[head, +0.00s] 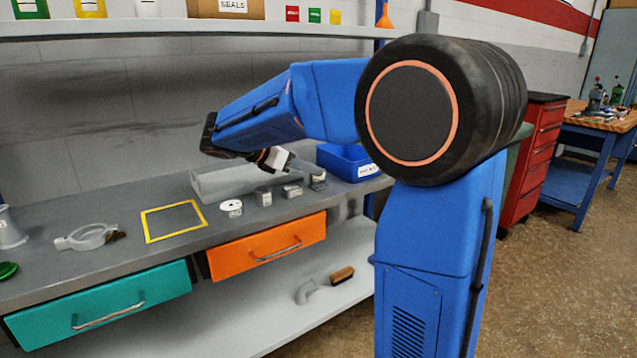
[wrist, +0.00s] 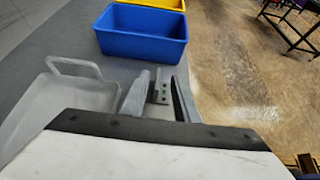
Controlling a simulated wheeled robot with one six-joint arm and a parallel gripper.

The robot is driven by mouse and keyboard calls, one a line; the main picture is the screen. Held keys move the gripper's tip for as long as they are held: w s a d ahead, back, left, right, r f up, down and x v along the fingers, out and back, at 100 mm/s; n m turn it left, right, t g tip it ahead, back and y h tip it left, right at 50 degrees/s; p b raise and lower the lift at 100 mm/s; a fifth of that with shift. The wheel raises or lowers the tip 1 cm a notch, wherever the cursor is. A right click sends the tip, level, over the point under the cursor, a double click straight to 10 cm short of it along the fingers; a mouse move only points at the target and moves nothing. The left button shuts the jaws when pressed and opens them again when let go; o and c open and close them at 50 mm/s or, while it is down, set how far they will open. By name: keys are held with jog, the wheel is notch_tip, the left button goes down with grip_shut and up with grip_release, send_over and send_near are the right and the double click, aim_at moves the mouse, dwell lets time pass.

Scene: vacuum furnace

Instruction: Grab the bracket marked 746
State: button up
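Several small grey metal parts stand in a row on the workbench in the head view. The rightmost, a bracket-like part (head: 318,182), stands near the blue bin. In the wrist view a small grey bracket with holes (wrist: 161,92) shows beyond and between my fingers. I cannot read the number 746 on any part. My gripper (head: 276,159) is above the bench, over the back of the row, in the head view. In the wrist view my gripper (wrist: 160,98) has its two fingers apart, with no clear contact on the bracket. The bracket's lower part is hidden by my gripper body.
A blue bin (wrist: 142,32) stands just beyond the bracket; it also shows in the head view (head: 345,162). A grey tray with a handle (wrist: 68,95) lies left of my fingers. The bench edge is close on the right. A yellow frame (head: 146,228) lies farther left.

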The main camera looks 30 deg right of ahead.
aim_at(319, 179)
jog(key=shift+x, duration=1.95)
jog(key=shift+w+a+f, duration=0.1)
jog(key=shift+w+f, duration=0.05)
jog(key=shift+w, duration=0.05)
grip_shut()
